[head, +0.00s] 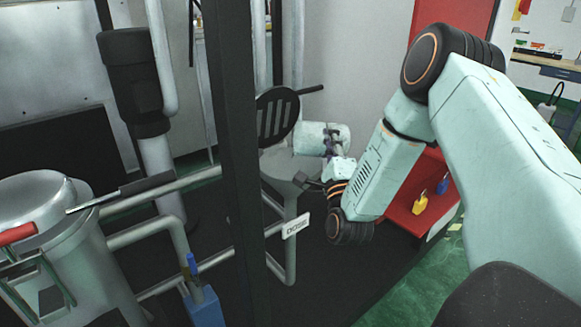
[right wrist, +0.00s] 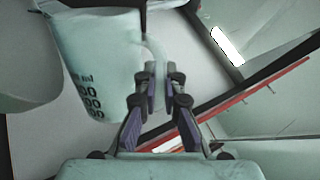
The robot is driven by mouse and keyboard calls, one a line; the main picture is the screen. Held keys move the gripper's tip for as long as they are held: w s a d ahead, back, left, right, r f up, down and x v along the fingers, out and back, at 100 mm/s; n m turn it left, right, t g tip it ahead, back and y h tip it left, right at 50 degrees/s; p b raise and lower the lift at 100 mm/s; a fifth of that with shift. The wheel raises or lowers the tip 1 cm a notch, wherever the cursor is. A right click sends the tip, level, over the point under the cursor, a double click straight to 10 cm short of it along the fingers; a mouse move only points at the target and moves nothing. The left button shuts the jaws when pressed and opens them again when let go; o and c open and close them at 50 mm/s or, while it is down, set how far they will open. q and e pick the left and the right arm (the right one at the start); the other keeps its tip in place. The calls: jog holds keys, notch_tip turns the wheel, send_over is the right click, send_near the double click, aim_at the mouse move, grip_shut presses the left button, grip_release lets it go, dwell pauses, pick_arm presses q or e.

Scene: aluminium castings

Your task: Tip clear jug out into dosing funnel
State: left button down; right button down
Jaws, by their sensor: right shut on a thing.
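The clear jug (head: 315,138) looks pale and translucent in the head view. It lies tipped on its side, its mouth end to the left, over the dosing funnel (head: 273,160). My right gripper (head: 334,148) is at the jug's right end, shut on its handle. In the right wrist view the jug (right wrist: 103,62) shows dark volume marks, and the fingers (right wrist: 160,80) close around its handle. I cannot see whether anything is in the jug or flowing out. My left gripper is not in view.
A black slotted lid (head: 277,118) stands up behind the funnel. A dark upright post (head: 240,150) stands left of it. A small white sign (head: 296,225) hangs below. A steel vessel (head: 45,225) and pipes fill the left.

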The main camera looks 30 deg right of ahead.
jog(key=shift+w+a+r+n+y+p, duration=0.15)
jog(key=shift+a+r+n+y+p, duration=0.2)
jog(key=shift+n, duration=0.35)
jog(key=shift+a+r+n+t+p, duration=0.1)
jog(key=shift+r+n+t+p, duration=0.1)
jog(key=shift+n+t+p, duration=0.15)
jog(key=shift+w+n+y, duration=0.1)
jog(key=shift+n+y, duration=0.15)
jog(key=shift+y, duration=0.1)
jog(key=shift+w+a+f+n+t+y+p, duration=0.2)
jog(key=shift+a+n+y, duration=0.15)
jog(key=shift+n, duration=0.35)
jog(key=shift+w+a+f+n+t+y+p, duration=0.1)
jog(key=shift+a+f+n+t+y+p, duration=0.2)
jog(key=shift+n, duration=0.4)
